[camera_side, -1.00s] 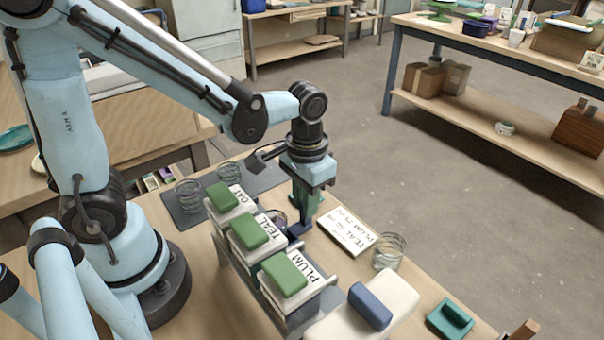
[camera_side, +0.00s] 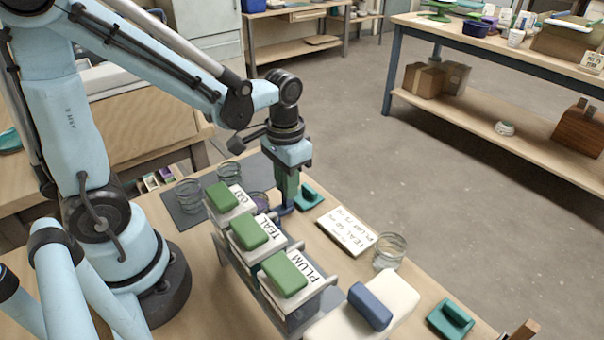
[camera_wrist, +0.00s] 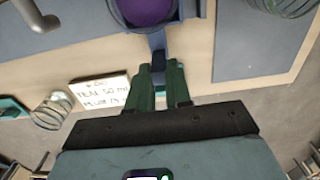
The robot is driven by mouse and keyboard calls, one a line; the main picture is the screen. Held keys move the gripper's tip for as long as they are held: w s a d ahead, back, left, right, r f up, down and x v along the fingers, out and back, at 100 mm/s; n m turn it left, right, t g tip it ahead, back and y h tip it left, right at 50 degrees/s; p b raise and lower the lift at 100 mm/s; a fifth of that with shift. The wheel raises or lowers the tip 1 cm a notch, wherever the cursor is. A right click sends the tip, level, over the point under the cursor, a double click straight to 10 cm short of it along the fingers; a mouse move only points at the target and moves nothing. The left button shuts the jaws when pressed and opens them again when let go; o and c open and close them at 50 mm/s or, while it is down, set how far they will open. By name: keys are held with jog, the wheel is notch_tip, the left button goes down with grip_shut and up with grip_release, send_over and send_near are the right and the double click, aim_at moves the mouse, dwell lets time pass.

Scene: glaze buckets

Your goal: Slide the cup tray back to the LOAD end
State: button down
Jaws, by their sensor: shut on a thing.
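My gripper (camera_side: 286,200) points down beside the row of labelled dispensers. In the wrist view its green fingers (camera_wrist: 161,74) are closed on the dark blue handle (camera_wrist: 157,45) of the cup tray. A cup with purple glaze (camera_wrist: 146,12) sits at the tray end of that handle. In the side view the cup (camera_side: 260,201) is partly hidden behind the dispensers, near the OAT one. Most of the tray is hidden there. No LOAD marking is readable.
Dispensers with green-topped lids (camera_side: 249,233) read OAT, TEAL and PLUM. More jars (camera_side: 188,196) stand on a grey mat (camera_side: 187,220). A teal block (camera_side: 308,197) sits just right of my gripper.

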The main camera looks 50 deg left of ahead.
jog(key=shift+a, duration=0.5)
dwell(0.4)
jog(key=c, duration=1.1)
grip_release()
jog(key=shift+r, duration=3.5)
jog(key=shift+s+d+r+t, duration=0.25)
jog(key=shift+r+t, duration=0.05)
jog(key=shift+t, duration=0.85)
jog(key=shift+s+d+r+t, duration=0.2)
jog(key=shift+d+r+t, duration=0.05)
jog(key=shift+t, duration=0.95)
jog(key=shift+s+d+r+t, duration=0.25)
jog(key=shift+r+t, duration=0.05)
jog(key=shift+t, duration=0.85)
